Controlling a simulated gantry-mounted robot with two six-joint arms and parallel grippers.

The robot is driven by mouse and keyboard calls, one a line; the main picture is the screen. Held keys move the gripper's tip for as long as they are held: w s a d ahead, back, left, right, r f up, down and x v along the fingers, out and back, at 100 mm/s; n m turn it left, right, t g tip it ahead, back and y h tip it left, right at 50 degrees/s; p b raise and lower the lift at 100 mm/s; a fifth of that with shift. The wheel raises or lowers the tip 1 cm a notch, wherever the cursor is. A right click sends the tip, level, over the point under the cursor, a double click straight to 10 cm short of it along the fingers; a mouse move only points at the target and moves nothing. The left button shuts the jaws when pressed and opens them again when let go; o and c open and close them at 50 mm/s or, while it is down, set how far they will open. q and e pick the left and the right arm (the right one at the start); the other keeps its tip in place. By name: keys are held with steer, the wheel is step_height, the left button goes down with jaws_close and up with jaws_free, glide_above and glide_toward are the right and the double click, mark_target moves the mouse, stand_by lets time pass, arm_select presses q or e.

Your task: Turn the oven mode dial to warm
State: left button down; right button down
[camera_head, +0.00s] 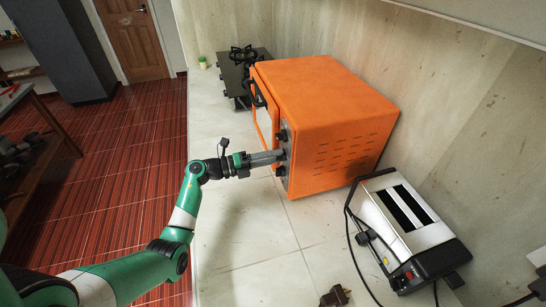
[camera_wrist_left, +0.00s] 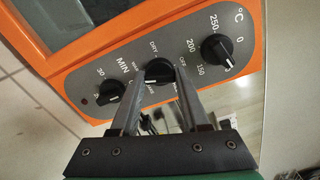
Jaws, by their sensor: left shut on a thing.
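The orange oven (camera_head: 330,115) stands on the counter with its control panel facing left. In the left wrist view, the grey panel has three black dials in a row. The middle one, the mode dial (camera_wrist_left: 159,70), sits between my left gripper's fingertips (camera_wrist_left: 160,77), and the fingers are shut on it. The temperature dial (camera_wrist_left: 217,51) is to its right and the minutes timer dial (camera_wrist_left: 110,93) to its left. Labels around the mode dial are partly hidden by the fingers, and its exact setting is hard to read. My left gripper also shows in the head view (camera_head: 282,156), reaching the panel horizontally.
A toaster (camera_head: 405,215) with a cable stands right of the oven, near the wall. A black plug (camera_head: 336,296) lies at the front of the counter. A gas hob (camera_head: 240,70) is behind the oven. The counter (camera_head: 230,240) in front of the toaster, at left, is clear.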

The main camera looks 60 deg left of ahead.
arm_select(q)
steer(key=shift+m, duration=1.2)
steer(key=shift+c, duration=1.9)
jaws_free()
steer(key=s+a+p, duration=0.1)
steer(key=s, duration=1)
steer(key=shift+s+a, duration=0.3)
steer(key=shift+a, duration=0.1)
